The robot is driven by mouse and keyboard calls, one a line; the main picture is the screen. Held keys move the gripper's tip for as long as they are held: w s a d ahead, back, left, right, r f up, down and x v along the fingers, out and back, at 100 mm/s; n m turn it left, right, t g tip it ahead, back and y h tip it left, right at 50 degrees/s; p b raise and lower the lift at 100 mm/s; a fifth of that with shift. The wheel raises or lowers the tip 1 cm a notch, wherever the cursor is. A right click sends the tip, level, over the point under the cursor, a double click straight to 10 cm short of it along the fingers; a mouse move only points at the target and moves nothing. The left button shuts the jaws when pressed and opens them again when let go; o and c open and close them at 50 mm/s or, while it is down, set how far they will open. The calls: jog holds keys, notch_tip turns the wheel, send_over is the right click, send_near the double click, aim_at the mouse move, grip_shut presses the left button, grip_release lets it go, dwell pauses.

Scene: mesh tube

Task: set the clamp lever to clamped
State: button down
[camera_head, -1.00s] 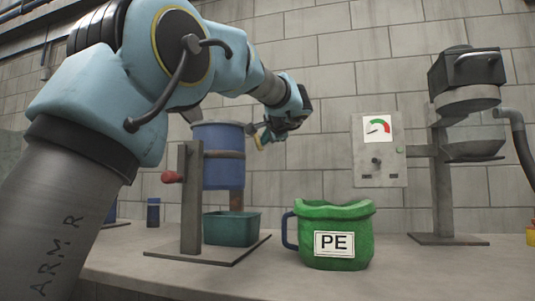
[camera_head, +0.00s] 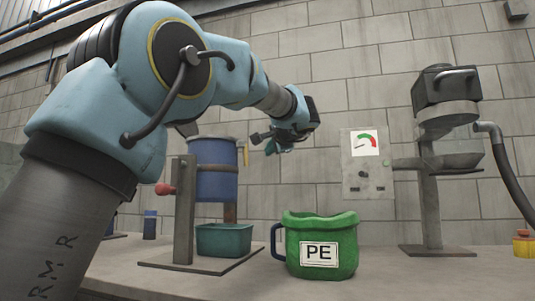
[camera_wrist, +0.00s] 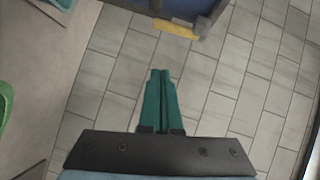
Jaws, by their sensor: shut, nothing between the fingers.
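A blue drum (camera_head: 216,172) hangs on a grey post stand. A yellow handle (camera_head: 245,153), which looks like the clamp lever, stands upright close against the drum's right side. In the wrist view the yellow lever (camera_wrist: 177,28) lies beside the blue drum's edge (camera_wrist: 185,8). My gripper (camera_head: 272,146) is up and to the right of the lever, apart from it. Its teal fingertips (camera_wrist: 160,75) are together and empty in the wrist view, with a gap between them and the lever. A red knob (camera_head: 165,189) sits on the post's left side.
A teal bin (camera_head: 223,239) stands under the drum. A green jug marked PE (camera_head: 321,262) stands right of it on the bench. A gauge panel (camera_head: 367,170) and a hopper machine (camera_head: 447,125) are further right.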

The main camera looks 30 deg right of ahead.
jog(key=f+v, duration=0.1)
jog(key=v, duration=0.6)
jog(key=shift+r+b, duration=0.2)
jog(key=shift+b, duration=0.1)
